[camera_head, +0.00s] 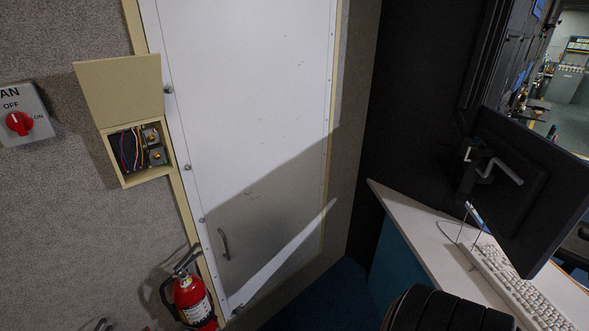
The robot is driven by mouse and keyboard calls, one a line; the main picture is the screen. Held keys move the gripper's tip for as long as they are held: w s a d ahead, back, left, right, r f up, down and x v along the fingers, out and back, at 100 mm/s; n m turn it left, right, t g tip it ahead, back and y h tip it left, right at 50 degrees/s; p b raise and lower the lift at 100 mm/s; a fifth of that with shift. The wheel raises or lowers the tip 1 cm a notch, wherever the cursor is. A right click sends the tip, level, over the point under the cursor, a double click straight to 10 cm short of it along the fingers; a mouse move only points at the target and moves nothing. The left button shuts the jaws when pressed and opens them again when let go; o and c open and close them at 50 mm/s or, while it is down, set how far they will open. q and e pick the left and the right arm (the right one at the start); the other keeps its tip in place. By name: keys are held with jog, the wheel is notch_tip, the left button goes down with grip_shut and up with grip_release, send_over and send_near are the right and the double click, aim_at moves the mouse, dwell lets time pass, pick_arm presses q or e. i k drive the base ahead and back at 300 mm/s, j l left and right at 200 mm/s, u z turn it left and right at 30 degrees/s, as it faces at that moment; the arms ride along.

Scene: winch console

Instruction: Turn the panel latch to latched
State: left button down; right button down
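A tall white panel (255,110) fills the middle of the view, closed in its cream frame. Small round metal fittings sit along its left edge, one near the top (168,90), one at mid height (187,167) and one lower (201,219). A dark curved handle (224,243) is low on the panel. I cannot tell which fitting is the panel latch, nor its setting. Neither of my grippers can be made out in this view.
Left of the panel is an open cream box (123,180) with wires, its lid (120,88) raised. A red fan switch (19,123) is further left. A fire extinguisher (190,297) stands below. A desk (405,225) with monitor (530,190) and keyboard (515,285) is right.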

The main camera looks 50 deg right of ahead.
aim_at(240, 310)
jog(key=z, duration=1.3)
jog(key=j+u, duration=0.1)
